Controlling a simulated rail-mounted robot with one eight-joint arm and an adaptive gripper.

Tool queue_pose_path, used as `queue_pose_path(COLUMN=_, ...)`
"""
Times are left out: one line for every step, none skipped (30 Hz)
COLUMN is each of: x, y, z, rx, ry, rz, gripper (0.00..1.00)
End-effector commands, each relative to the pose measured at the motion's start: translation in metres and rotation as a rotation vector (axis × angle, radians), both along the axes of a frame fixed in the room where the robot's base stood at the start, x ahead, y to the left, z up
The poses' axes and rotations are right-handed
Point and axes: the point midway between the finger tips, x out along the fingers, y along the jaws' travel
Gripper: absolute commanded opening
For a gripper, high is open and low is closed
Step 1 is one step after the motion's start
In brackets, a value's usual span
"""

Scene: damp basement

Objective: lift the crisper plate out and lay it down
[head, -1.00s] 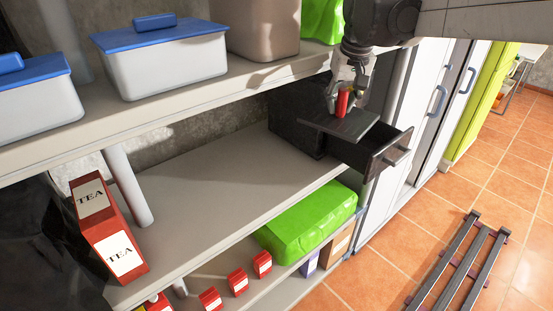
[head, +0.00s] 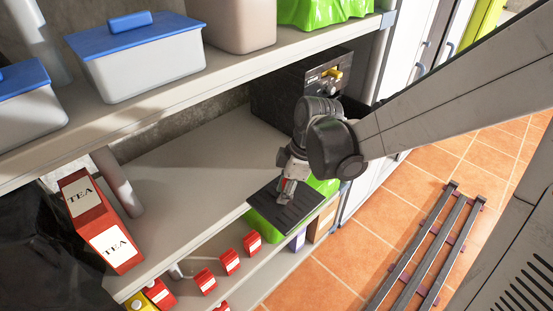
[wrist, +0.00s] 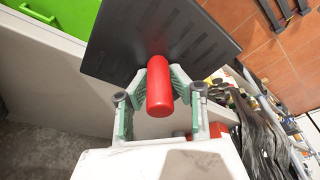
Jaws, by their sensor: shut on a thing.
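The crisper plate (head: 284,206) is a thin dark slotted plate with a red knob (wrist: 160,88) standing up from it. My gripper (wrist: 159,80) is shut on the red knob, one finger on each side. In the head view my gripper (head: 290,188) holds the plate clear of the fryer, near the front edge of the middle shelf, with the green bag behind and below it. The black air fryer (head: 290,88) stands at the back right of that shelf. Its drawer is mostly hidden behind my arm. I cannot tell whether the plate touches anything.
The middle shelf (head: 190,165) has a wide bare stretch left of the plate. A red tea box (head: 98,222) stands at its left end. A green bag (head: 262,230) and small red boxes (head: 230,262) sit on the lower shelf. Metal rails (head: 415,250) lie on the tiled floor.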

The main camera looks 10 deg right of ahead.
Motion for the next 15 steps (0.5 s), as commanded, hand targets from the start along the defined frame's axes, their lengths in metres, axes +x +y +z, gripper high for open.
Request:
queue_pose_path(x=-0.0003, y=0.0001, z=-0.0003, rx=0.000, ry=0.000, rz=0.002, gripper=0.00)
queue_pose_path(x=-0.0002, y=0.0001, z=-0.0003, rx=0.000, ry=0.000, rz=0.002, gripper=0.00)
queue_pose_path(x=-0.0001, y=0.0001, z=-0.0003, rx=0.000, ry=-0.001, rz=0.002, gripper=0.00)
queue_pose_path(x=0.0000, y=0.0001, z=-0.0002, rx=0.000, ry=0.000, rz=0.001, gripper=0.00)
queue_pose_path(x=0.0000, y=0.0001, z=-0.0002, rx=0.000, ry=0.000, rz=0.001, gripper=0.00)
queue_pose_path(x=0.0001, y=0.0000, z=-0.0001, rx=0.000, ry=0.000, rz=0.001, gripper=0.00)
queue_pose_path(x=0.0001, y=-0.0001, z=-0.0001, rx=0.000, ry=0.000, rz=0.000, gripper=0.00)
queue_pose_path(x=0.0002, y=-0.0001, z=-0.0001, rx=0.000, ry=0.000, rz=0.000, gripper=0.00)
queue_pose_path(x=0.0003, y=-0.0002, z=-0.0002, rx=0.000, ry=0.000, rz=0.000, gripper=0.00)
queue_pose_path(x=0.0003, y=-0.0002, z=-0.0004, rx=0.000, ry=0.000, rz=0.000, gripper=0.00)
queue_pose_path(x=0.0002, y=-0.0004, z=-0.0006, rx=0.001, ry=-0.001, rz=0.000, gripper=0.00)
queue_pose_path(x=0.0006, y=-0.0003, z=-0.0008, rx=0.002, ry=-0.001, rz=0.000, gripper=0.00)
queue_pose_path(x=0.0020, y=0.0009, z=-0.0009, rx=0.002, ry=-0.001, rz=0.000, gripper=0.00)
queue_pose_path(x=0.0035, y=0.0019, z=-0.0012, rx=0.002, ry=-0.001, rz=0.000, gripper=0.00)
queue_pose_path(x=0.0055, y=0.0035, z=-0.0017, rx=0.002, ry=-0.001, rz=0.000, gripper=0.00)
